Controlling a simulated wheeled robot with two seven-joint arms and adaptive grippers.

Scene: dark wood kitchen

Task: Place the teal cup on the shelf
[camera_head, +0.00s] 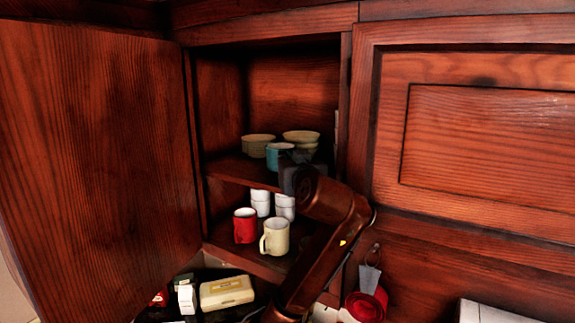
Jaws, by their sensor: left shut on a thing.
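The teal cup (273,157) is upright inside the open cabinet, at the level of the upper shelf (240,172), in front of the bowls. My left gripper (287,168) is at the cup's right side and shut on it. The dark gripper and wrist hide part of the cup and the shelf's right part. I cannot tell whether the cup's base touches the shelf. My right gripper is not in view.
Cream bowls (258,145) and stacked bowls (301,137) stand behind the cup. Below are a red mug (245,226), a cream mug (275,237) and several white cups (260,202). The open door (95,150) bounds the left. The upper shelf's left front looks clear.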

